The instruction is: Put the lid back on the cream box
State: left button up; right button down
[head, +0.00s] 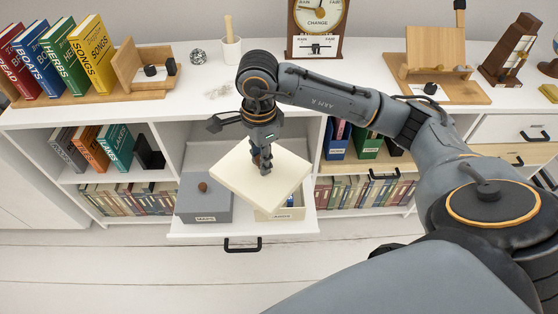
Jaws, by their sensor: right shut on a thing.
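My right gripper (263,168) points down and is shut at the middle of the cream lid (232,168); the part it grips is hidden by the fingers. The lid is a flat square slab, turned at an angle to the box. It is over the cream box (297,213) and covers most of it from view. I cannot tell whether lid and box touch. My left gripper is not in view.
The box stands on a pulled-out white drawer (243,230), beside a grey lidded box (208,205) labelled MAPS. Bookshelves flank the drawer. On the desktop above are a book rack (95,60), a white cup (231,50), a barometer (318,28) and a wooden stand (436,65).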

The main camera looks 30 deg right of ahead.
pick_arm(q)
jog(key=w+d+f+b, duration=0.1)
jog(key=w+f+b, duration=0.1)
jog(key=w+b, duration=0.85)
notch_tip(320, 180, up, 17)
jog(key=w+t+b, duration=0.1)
jog(key=b, duration=0.5)
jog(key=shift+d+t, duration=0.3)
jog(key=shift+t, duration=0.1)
pick_arm(e)
jog(key=w+d+f+m, duration=0.2)
jog(key=d+f+m, duration=0.1)
jog(key=f+m, duration=0.5)
jog(key=w+d+f+m, duration=0.2)
jog(key=d+f+m, duration=0.1)
jog(key=f+m, duration=0.5)
jog(key=w+d+f+m, duration=0.3)
jog(key=f+m, duration=0.5)
jog(key=m, duration=0.4)
jog(key=shift+d+f, duration=0.35)
jog(key=shift+d, duration=0.05)
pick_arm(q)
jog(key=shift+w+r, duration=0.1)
pick_arm(e)
jog(key=shift+w, duration=0.1)
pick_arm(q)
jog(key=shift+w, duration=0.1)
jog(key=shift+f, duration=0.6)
